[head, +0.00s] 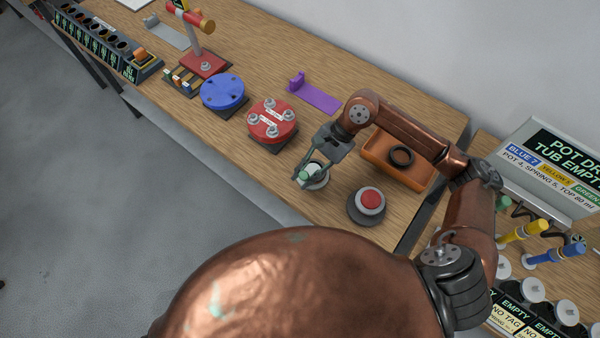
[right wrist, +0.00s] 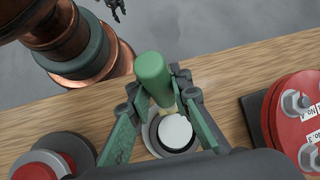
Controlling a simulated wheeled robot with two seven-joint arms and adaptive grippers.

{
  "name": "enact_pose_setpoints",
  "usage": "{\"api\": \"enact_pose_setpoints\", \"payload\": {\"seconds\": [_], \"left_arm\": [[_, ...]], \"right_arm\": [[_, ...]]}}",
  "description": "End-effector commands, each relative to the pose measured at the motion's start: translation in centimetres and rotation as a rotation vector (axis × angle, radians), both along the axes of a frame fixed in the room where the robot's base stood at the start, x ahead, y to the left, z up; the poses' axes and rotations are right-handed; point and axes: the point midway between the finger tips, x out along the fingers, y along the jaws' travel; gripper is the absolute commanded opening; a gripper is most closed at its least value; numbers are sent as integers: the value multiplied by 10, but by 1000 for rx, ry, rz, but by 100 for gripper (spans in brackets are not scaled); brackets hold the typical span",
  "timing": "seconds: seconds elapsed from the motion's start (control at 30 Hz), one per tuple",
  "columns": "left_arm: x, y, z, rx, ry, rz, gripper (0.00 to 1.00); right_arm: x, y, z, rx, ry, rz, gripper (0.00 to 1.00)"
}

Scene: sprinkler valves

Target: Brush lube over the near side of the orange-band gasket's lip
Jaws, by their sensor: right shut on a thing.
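My right gripper (head: 312,172) is shut on a green-handled brush (right wrist: 152,75), held between its green fingers in the right wrist view. The brush's pale lower end sits right by a small round pot (right wrist: 175,134) with a white top and dark rim. I cannot tell whether the brush touches the pot's contents. A black ring gasket (head: 401,156) lies in an orange tray (head: 374,163), to the right of the gripper in the head view. No orange band can be made out on it. My left gripper (right wrist: 117,9) is a small dark shape at the right wrist view's top edge.
A red button on a grey base (head: 366,207) stands right of the pot. A red flanged disc (head: 271,121), a blue disc (head: 222,91) and a purple bracket (head: 314,94) are farther left. A sign and coloured valve parts fill the right-hand table.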

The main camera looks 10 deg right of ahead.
Motion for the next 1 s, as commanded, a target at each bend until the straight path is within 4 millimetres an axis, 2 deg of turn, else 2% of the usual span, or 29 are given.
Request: {"api": "enact_pose_setpoints", "payload": {"seconds": [0.17,0.53,1.0], "left_arm": [[0,0,-2,0,1,0,40],[0,0,0,0,0,0,40],[3,0,14,0,-5,0,40]], "right_arm": [[-6,-5,0,-2,2,1,0],[-6,-4,6,0,1,2,0],[-5,-4,58,1,-1,0,0]]}}
